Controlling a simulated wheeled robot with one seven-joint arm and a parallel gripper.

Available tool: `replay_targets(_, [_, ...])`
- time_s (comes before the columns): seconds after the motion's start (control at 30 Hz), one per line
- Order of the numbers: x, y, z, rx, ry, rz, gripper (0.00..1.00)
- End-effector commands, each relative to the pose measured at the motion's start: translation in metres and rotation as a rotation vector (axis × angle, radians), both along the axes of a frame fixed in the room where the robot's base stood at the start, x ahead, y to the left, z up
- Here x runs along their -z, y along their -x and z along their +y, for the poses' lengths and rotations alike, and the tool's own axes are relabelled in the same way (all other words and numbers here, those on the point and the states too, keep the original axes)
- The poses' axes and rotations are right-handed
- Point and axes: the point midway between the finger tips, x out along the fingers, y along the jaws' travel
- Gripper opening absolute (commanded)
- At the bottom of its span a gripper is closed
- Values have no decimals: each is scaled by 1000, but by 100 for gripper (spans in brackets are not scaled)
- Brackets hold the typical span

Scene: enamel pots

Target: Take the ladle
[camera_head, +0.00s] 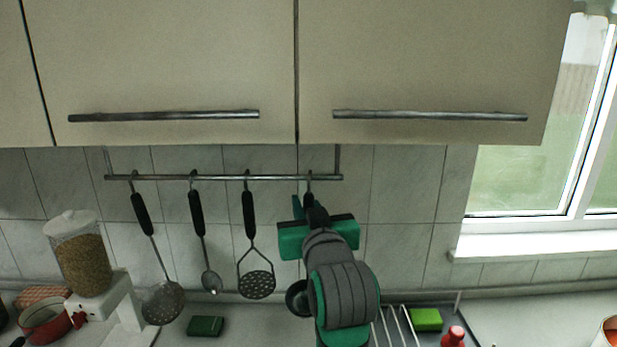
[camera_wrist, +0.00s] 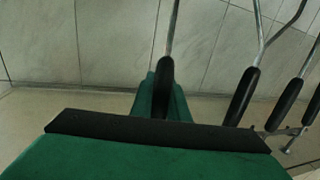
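The ladle (camera_head: 296,298) hangs from the rail at the right end of the row of utensils. Its bowl shows low beside my arm, and most of its handle is hidden behind my gripper (camera_head: 308,205) in the head view. In the wrist view, the ladle's black handle (camera_wrist: 164,80) stands between the two green fingers of my gripper (camera_wrist: 164,95). The fingers are close together, and the handle fills the gap between them. The ladle's hook appears to be still over the rail.
The metal rail (camera_head: 225,177) also holds a masher (camera_head: 257,284), a spoon (camera_head: 211,280) and a skimmer (camera_head: 163,302) to the left. Cabinets (camera_head: 430,60) overhang above.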

Motion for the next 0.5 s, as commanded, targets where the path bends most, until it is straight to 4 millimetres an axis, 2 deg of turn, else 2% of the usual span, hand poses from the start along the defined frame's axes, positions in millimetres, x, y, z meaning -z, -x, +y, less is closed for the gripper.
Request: replay_targets(0.5, [-8, 0, -7, 9, 0, -1, 0])
